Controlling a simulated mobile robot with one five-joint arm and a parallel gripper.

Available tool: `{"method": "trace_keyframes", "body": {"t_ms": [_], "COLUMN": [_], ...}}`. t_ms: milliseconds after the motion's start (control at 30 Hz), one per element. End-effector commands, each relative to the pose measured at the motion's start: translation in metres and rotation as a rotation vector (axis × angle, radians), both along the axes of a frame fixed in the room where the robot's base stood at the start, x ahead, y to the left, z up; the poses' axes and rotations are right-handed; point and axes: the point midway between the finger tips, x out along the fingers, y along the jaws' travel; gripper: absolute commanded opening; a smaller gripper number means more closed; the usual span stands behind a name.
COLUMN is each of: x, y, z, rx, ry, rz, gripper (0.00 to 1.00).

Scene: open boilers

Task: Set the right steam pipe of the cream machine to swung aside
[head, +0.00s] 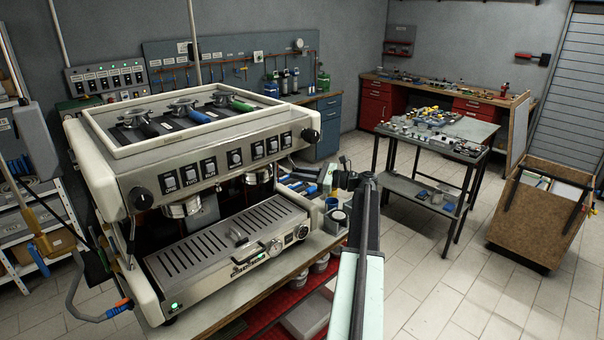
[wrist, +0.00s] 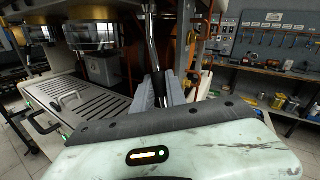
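The cream machine (head: 190,150) stands on a bench, with its drip tray (head: 225,240) facing me. Its right steam pipe shows in the wrist view as a thin chrome tube (wrist: 151,45) hanging down at the machine's right side. In the head view I cannot make this pipe out near my arm. My gripper (wrist: 160,84) has its two grey fingers at the pipe's lower part, one on each side. The pipe's lower end is hidden between or behind the fingers. I cannot tell whether they press on it or stand apart from it.
The drip tray also shows at the left of the wrist view (wrist: 75,95). Small tools and containers (head: 325,185) crowd the bench right of the machine. A work table (head: 470,130) and a wooden bin (head: 530,220) stand farther right. The tiled floor between is clear.

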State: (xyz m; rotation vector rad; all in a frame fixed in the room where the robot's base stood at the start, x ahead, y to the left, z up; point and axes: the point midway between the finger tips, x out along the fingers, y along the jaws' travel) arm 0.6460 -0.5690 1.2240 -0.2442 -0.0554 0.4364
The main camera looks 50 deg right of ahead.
Motion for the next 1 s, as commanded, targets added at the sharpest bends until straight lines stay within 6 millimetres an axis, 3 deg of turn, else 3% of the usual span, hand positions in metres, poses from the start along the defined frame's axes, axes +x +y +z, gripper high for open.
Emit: {"method": "trace_keyframes", "body": {"t_ms": [33, 67, 400, 800, 1000], "x": [0.001, 0.001, -0.002, -0.064, -0.072], "y": [0.001, 0.001, -0.001, -0.030, -0.033], "z": [0.000, 0.000, 0.000, 0.000, 0.000], "rx": [0.000, 0.000, 0.000, 0.000, 0.000], "ry": [-0.001, -0.001, 0.000, 0.000, 0.000], "rz": [0.001, 0.001, -0.001, -0.001, 0.000], "gripper": [0.30, 0.39, 0.39, 0.39, 0.39]}}
